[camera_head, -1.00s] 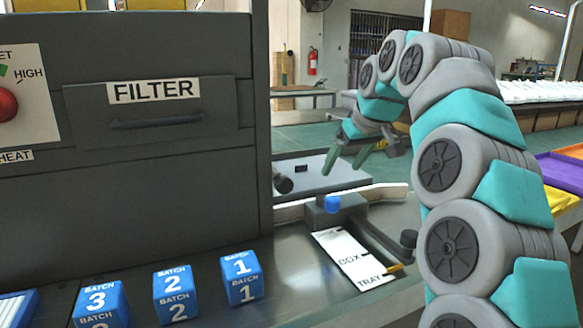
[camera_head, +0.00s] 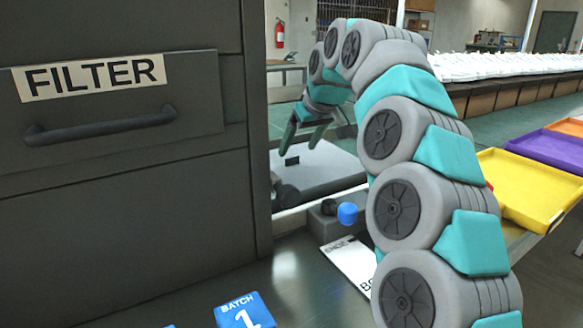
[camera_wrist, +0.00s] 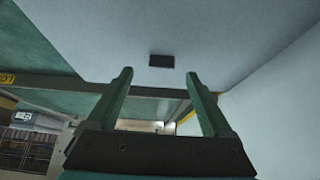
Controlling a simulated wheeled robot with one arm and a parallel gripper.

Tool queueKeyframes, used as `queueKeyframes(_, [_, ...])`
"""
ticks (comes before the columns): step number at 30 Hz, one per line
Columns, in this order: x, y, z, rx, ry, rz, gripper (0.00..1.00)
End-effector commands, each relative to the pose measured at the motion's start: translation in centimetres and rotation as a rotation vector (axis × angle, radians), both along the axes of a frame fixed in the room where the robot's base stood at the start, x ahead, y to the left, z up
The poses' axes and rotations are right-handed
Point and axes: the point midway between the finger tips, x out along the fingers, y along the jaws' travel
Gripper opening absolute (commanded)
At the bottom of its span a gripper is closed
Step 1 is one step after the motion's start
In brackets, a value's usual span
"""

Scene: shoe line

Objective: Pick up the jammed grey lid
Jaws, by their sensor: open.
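A flat light grey panel, which looks like the grey lid (camera_head: 325,173), lies beyond the dark cabinet's right edge. A small black block (camera_head: 292,161) sits on it. In the wrist view the lid (camera_wrist: 235,35) fills the upper part, and the block (camera_wrist: 161,60) appears between and just past my fingertips. My gripper (camera_head: 299,143) is open and empty, fingers pointing down above the lid near the block. In the wrist view its two green fingers (camera_wrist: 158,74) are spread apart. I cannot tell the exact gap to the block, or how the lid is jammed.
The dark cabinet with the FILTER drawer (camera_head: 95,75) stands close on the left. A grey fixture with a blue knob (camera_head: 347,213) and a label strip (camera_head: 349,268) lie before the lid. A blue BATCH 1 cube (camera_head: 243,312) is in front. A yellow tray (camera_head: 528,190) is at right.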

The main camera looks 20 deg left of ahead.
Motion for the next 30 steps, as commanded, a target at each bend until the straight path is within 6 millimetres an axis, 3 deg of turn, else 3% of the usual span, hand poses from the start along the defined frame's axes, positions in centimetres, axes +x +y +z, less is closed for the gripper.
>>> queueKeyframes(7, [1.0,1.7,-2.9,-0.001,0.001,0.001,0.85])
queueKeyframes(15, [1.2,1.8,-3.3,0.001,-0.002,-0.001,0.85])
queueKeyframes(30, [1.2,1.8,-3.3,0.0,-0.001,0.001,0.29])
